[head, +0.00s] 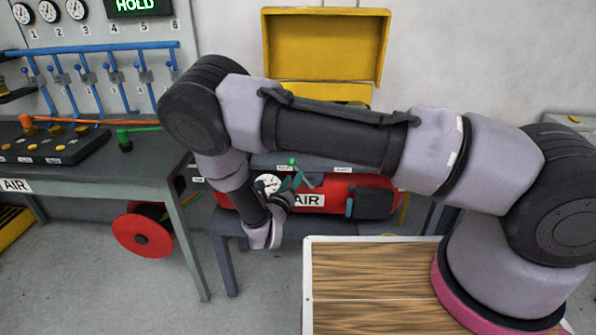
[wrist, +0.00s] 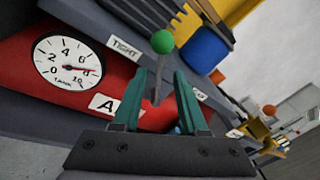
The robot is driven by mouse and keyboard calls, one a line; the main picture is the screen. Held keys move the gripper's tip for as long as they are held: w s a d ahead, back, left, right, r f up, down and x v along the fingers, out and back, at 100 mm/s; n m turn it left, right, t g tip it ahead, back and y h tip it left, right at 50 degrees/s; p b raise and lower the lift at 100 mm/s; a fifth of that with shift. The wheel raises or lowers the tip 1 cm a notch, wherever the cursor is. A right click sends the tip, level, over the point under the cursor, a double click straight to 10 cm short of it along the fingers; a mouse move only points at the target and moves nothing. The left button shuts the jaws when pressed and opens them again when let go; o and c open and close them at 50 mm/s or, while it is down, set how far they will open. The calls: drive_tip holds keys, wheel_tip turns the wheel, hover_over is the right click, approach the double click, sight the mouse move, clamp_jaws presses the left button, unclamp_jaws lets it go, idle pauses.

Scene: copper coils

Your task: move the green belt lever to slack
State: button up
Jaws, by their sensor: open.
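The green belt lever's ball knob (wrist: 162,42) stands on a thin grey shaft in the wrist view, with the TIGHT label (wrist: 124,47) just to its left. The knob also shows in the head view (head: 292,161), just above my gripper. My gripper (wrist: 160,76) is open, its two teal fingers on either side of the shaft in the picture, with the knob beyond the tips. No contact with the lever is visible. In the head view my gripper (head: 299,180) is in front of the red tank. A second label (wrist: 200,94) is partly hidden by the right finger.
The red air tank (head: 340,190) with a pressure gauge (wrist: 69,63) is close below the lever. A blue cylinder (wrist: 207,50) is to the right of the knob. A yellow open box (head: 325,45) stands behind. A workbench (head: 110,180) with blue levers above is at left.

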drive_tip(key=shift+x, duration=2.8)
clamp_jaws()
